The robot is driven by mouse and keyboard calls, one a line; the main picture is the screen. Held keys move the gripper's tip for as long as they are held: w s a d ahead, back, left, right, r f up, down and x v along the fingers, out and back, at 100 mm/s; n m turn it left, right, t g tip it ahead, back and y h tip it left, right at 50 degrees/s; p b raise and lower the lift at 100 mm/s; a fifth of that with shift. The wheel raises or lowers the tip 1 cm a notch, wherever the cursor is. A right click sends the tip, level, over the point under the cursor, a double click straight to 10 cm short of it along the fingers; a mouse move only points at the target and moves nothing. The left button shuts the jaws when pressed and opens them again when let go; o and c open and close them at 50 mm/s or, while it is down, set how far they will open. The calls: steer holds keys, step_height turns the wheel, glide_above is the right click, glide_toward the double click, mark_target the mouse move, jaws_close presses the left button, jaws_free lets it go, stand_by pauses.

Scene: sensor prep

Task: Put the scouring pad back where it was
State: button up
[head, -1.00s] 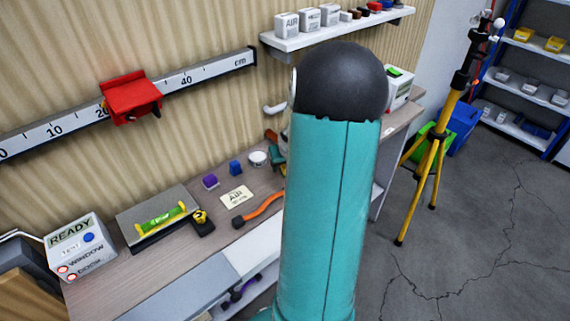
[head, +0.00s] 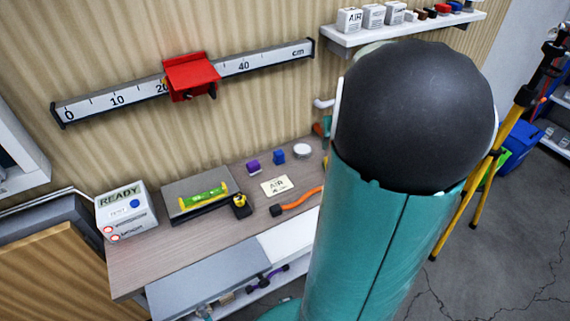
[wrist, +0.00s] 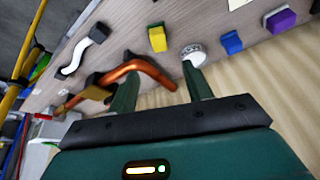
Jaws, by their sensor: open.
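In the wrist view a small yellow block with a dark green face (wrist: 157,38), which looks like the scouring pad, lies on the wooden bench top (wrist: 210,22). My gripper (wrist: 160,72) is open, its two green fingers apart with nothing held between them. The block is just beyond the fingertips, apart from them. An orange bent handle (wrist: 145,69) lies by the left finger, and a white round roll (wrist: 194,53) is by the right fingertip. In the head view my arm hides the block and most of my gripper.
A blue cube (wrist: 232,42) and purple cube (wrist: 282,20) sit near the wall. The head view shows a READY box (head: 124,208), a spirit level (head: 205,194), a tape measure (head: 240,203), an AIR card (head: 275,186) and an orange-handled tool (head: 300,200). A shelf (head: 410,32) hangs above.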

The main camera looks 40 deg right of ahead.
steer(key=shift+w+a, duration=0.1)
steer(key=w+a+r+n, duration=0.2)
steer(key=a+r, duration=0.2)
steer(key=a, duration=0.7)
steer(key=w+a+r+n, duration=0.2)
steer(key=a+r, duration=0.2)
steer(key=a, duration=0.7)
steer(key=s+a+r+n+t+y, duration=0.1)
steer(key=s+a, duration=0.3)
steer(key=a, duration=0.4)
steer(key=s+a+r+n+y, duration=0.1)
steer(key=s+a, duration=0.3)
steer(key=a, duration=0.5)
steer(key=shift+s+n+t+y, duration=0.3)
steer(key=shift+n+t, duration=0.1)
steer(key=shift+n, duration=0.1)
steer(key=shift+d+r, duration=0.1)
steer(key=shift+d, duration=0.1)
